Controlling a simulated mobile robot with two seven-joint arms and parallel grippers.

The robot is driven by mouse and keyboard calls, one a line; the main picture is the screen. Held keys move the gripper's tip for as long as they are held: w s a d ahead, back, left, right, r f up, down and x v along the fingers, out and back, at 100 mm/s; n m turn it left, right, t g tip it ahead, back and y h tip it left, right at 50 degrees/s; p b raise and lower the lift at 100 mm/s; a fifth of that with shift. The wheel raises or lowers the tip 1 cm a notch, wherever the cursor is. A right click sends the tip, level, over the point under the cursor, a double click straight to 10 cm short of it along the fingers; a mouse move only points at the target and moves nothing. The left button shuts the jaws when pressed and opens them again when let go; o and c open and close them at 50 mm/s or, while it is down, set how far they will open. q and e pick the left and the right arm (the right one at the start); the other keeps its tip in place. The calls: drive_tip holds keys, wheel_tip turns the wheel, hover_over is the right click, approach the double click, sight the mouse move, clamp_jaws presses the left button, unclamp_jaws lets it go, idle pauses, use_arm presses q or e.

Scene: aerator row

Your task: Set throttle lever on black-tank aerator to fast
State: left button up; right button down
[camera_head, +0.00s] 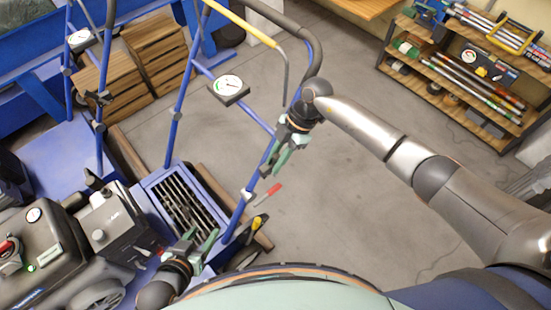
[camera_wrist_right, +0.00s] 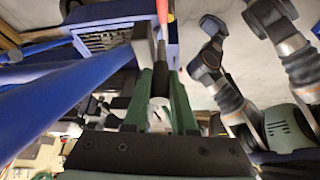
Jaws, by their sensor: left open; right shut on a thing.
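A blue-framed aerator (camera_head: 172,130) stands at left with a white-faced gauge (camera_head: 231,86) across its handle bars. A red-tipped lever (camera_head: 268,193) sits low beside the right blue bar, its pale shaft reaching toward that bar. My right gripper (camera_head: 272,165) is at this bar, just above the lever. My left gripper (camera_head: 207,246) is open and empty near the dark engine unit (camera_head: 60,250).
A yellow-and-black handle (camera_head: 258,223) is just below the lever. A second gauge (camera_head: 80,39) and blue frame stand further left. Wooden crates (camera_head: 155,45) are behind. A tool shelf (camera_head: 465,75) stands at upper right. The grey floor (camera_head: 340,190) between is clear.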

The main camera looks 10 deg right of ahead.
use_arm(q)
drive_tip(key=shift+d+r, duration=0.1)
drive_tip(key=shift+c, duration=0.7)
drive_tip(key=w+d+r+m, duration=0.1)
drive_tip(key=w+r+m, duration=0.1)
drive_tip(key=m, duration=0.1)
drive_tip(key=w+d+r+m+h, duration=0.1)
drive_tip(key=d+r+m, duration=0.1)
drive_tip(key=r+m, duration=0.1)
drive_tip(key=w+d+r+m+h, duration=0.1)
drive_tip(key=w+d+r+m, duration=0.1)
drive_tip(key=r+m, duration=0.1)
drive_tip(key=shift+w+d, duration=0.25)
drive_tip(key=shift+w, duration=0.05)
clamp_jaws()
drive_tip(key=s+d+r+m+g+h, duration=0.1)
drive_tip(key=d+r+m+g, duration=0.45)
drive_tip(key=m, duration=0.95)
drive_tip(key=t, duration=0.3)
approach(273, 164)
wheel_tip(273, 164, down, 4)
drive_tip(key=shift+w+d, duration=1.45)
